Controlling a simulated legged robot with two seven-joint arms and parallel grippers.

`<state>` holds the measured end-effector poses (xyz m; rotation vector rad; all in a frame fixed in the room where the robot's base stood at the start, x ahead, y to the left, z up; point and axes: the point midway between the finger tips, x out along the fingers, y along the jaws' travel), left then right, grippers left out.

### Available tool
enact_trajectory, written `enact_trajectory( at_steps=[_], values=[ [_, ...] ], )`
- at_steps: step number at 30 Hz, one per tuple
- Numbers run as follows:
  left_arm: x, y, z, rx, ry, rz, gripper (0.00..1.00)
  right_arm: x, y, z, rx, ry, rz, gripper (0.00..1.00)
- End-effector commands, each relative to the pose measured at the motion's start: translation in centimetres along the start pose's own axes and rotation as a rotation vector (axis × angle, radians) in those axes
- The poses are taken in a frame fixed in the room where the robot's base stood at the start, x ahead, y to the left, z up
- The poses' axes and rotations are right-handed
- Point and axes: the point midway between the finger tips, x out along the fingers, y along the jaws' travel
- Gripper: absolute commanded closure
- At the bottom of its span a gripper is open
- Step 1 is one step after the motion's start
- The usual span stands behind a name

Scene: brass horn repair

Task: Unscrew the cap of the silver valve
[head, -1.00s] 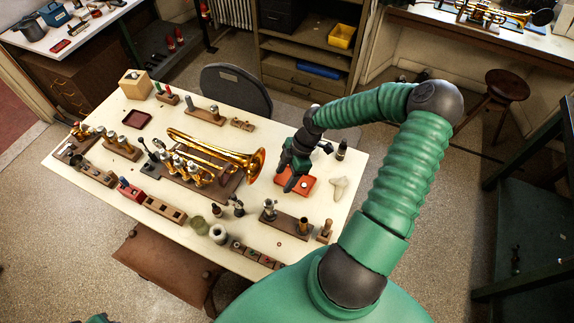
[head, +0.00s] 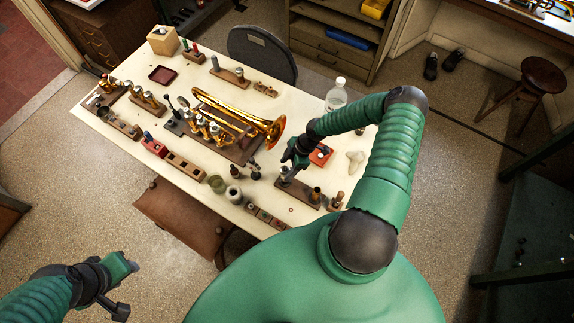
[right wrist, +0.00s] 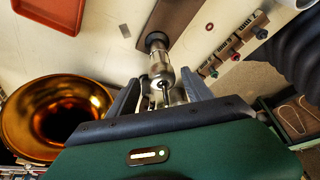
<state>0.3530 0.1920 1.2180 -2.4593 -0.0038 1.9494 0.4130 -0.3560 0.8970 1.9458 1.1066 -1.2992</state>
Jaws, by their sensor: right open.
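The silver valve (head: 285,180) stands at the left end of a brown wooden board (head: 303,193) near the table's front right. In the right wrist view the silver valve (right wrist: 160,66) is seen close up, in line with the gap between the fingers. My right gripper (head: 292,160) is open just above and behind it. In the right wrist view its fingers (right wrist: 160,95) sit left and right of the valve's near end; I cannot tell whether they touch it. The cap is not clearly distinct from the valve. My left gripper (head: 122,285) is off the table at bottom left, its fingers unclear.
A brass trumpet (head: 235,120) lies on a board left of the right gripper; its bell (right wrist: 65,115) is close in the right wrist view. A red-orange tray (head: 321,154) and a clear bottle (head: 336,97) are behind. Small jars (head: 234,194) stand left of the valve.

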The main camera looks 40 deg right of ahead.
Motion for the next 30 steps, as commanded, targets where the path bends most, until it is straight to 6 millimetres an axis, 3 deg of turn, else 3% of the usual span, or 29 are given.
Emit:
enact_trajectory(
  at_steps=[8, 22, 23, 24, 30],
  values=[
    [-0.04, 0.0, -0.01, 0.0, 0.0, 0.0, 0.64, 0.32, -0.1, -0.15, -0.001, -0.001, 0.001, 0.41],
    [-0.04, -0.01, -0.01, 0.0, 0.0, 0.0, 0.64, 0.3, 0.0, 0.01, 0.0, 0.0, 0.0, 1.0],
    [-0.04, 0.0, -0.01, 0.0, 0.0, 0.0, 0.64, 0.29, 0.01, 0.02, 0.0, 0.0, 0.0, 1.0],
    [-0.04, 0.0, 0.0, 0.0, 0.0, 0.0, 0.64, 0.28, 0.02, 0.03, 0.0, 0.0, 0.001, 0.72],
    [-0.04, 0.0, -0.01, 0.0, 0.0, 0.0, 0.64, 0.26, 0.07, 0.07, 0.0, -0.001, 0.002, 0.98]
  ],
)
